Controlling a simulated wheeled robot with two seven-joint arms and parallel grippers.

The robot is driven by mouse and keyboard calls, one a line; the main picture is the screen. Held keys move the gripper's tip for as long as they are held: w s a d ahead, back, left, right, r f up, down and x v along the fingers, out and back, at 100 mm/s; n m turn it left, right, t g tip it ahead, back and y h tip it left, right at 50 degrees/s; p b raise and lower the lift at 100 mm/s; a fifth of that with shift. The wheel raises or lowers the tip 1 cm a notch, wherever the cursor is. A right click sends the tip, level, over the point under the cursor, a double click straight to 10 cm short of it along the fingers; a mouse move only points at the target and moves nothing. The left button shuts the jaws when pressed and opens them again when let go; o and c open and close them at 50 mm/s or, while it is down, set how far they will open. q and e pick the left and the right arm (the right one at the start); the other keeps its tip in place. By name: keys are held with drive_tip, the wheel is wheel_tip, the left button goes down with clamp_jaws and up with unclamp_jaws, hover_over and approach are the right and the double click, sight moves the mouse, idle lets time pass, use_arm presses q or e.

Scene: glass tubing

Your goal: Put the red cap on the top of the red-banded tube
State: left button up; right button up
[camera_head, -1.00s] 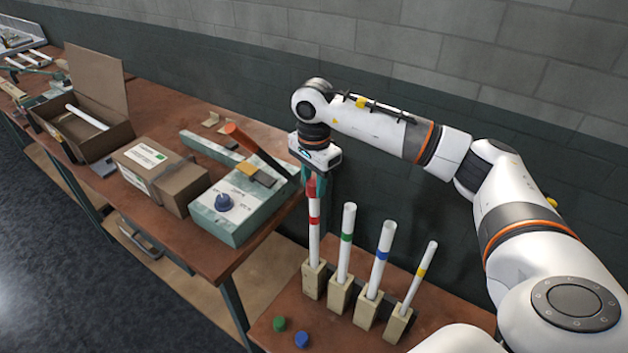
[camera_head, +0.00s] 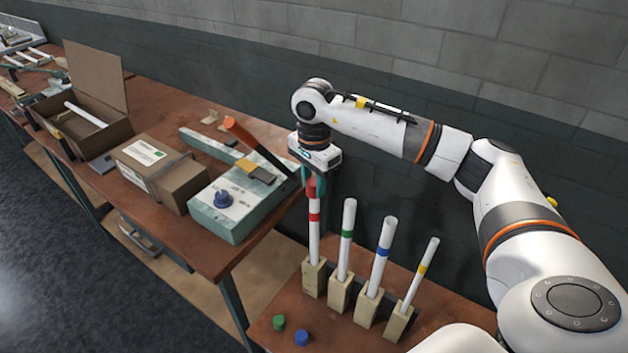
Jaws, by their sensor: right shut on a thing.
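The red-banded tube (camera_head: 314,238) stands upright in a wooden block (camera_head: 313,277), at the left end of a row of tubes. The red cap (camera_head: 312,187) is at the top of this tube, in line with it. My right gripper (camera_head: 314,178) points down from above and is shut on the red cap. Its fingers partly hide the cap, and I cannot tell how far the cap sits over the tube's rim. My left gripper is not in view.
A green cap (camera_head: 279,322) and a blue cap (camera_head: 301,338) lie on the near table. A green-grey device (camera_head: 240,205) with a lever stands on the left bench.

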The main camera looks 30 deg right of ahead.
drive_tip(key=o, duration=1.6)
drive_tip(key=shift+o, duration=0.2)
drive_tip(key=shift+r+p, duration=2.4)
drive_tip(key=shift+r, duration=1.65)
drive_tip(key=shift+f, duration=0.15)
